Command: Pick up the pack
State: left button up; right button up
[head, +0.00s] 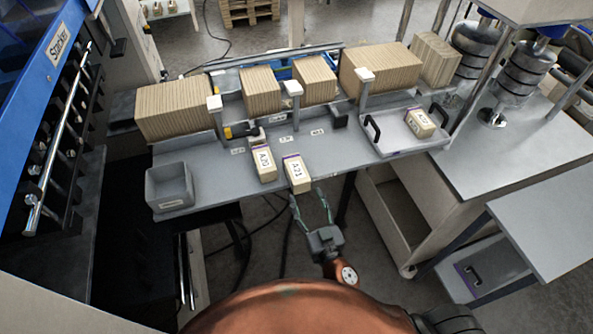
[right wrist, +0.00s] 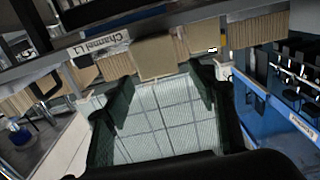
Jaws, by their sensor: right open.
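Two tan packs lie side by side on the front of the grey bench: pack A20 (head: 265,165) on the left and pack A21 (head: 298,174) on the right, its near end at the bench's front edge. A third pack (head: 420,123) lies in the tray at the right. My right gripper (head: 307,194) is open and empty, just in front of pack A21, its fingers pointing toward it. In the right wrist view, a tan block face (right wrist: 156,58), seemingly pack A21's near end, shows beyond the spread fingers (right wrist: 160,90). My left gripper is out of view.
Large stacks of tan sheets (head: 178,107) stand along the back of the bench behind posts. A grey bin (head: 169,186) sits at the front left, and a shallow tray (head: 386,143) at the right. A label (right wrist: 100,50) marks the bench edge.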

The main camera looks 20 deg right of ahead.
aim_at(302, 185)
jog(key=w, duration=0.1)
jog(key=w+p, duration=0.1)
jog(key=w, duration=0.1)
jog(key=w+p, duration=0.1)
jog(key=w, duration=0.1)
jog(key=shift+w+a+r, duration=0.1)
jog(key=shift+w+r, duration=0.1)
jog(key=shift+r, duration=0.1)
jog(key=w+p, duration=0.2)
jog(key=w, duration=0.3)
jog(key=shift+w+f, duration=0.15)
jog(key=shift+w, duration=0.05)
jog(key=shift+w+f, duration=0.15)
jog(key=shift+w, duration=0.35)
jog(key=shift+c, duration=0.6)
jog(key=c, duration=0.9)
jog(key=shift+c, duration=0.4)
